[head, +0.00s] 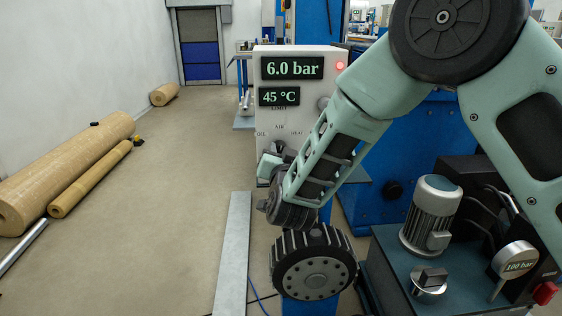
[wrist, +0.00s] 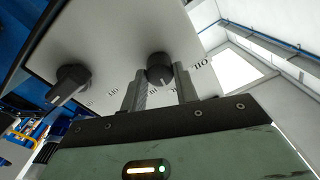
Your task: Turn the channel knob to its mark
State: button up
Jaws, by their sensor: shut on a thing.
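The channel knob (head: 279,147) is a dark knob low on the face of the pale control panel (head: 268,118). OIL, AIR and HEAT are printed around it, with AIR above it. My gripper (head: 270,165) reaches it from the front. In the wrist view the knob (wrist: 160,66) sits between the two grey fingers, which are shut on it from both sides. Which label its pointer faces is not clear. A second dark knob (wrist: 68,84) is apart from the fingers; its grey counterpart by the LIMIT label is partly hidden behind my arm in the head view.
The panel shows 6.0 bar (head: 292,68) and 45 °C (head: 279,97), with a lit red lamp (head: 340,65). A toothed black wheel (head: 314,265) stands below my wrist. A motor (head: 431,215) and gauge (head: 514,262) are at the right. Floor at left is open beside brown rolls (head: 70,170).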

jog(key=shift+f+m+b, duration=0.15)
jog(key=shift+m+b, duration=2.6)
jog(key=shift+m, duration=1.15)
jog(key=o, duration=1)
jog(key=shift+c, duration=0.2)
jog(key=shift+s, duration=0.1)
jog(key=s+p, duration=0.2)
jog(key=s, duration=1.5)
jog(key=shift+s+f+p, duration=0.15)
jog(key=shift+f+p, duration=0.05)
jog(key=shift+p, duration=0.1)
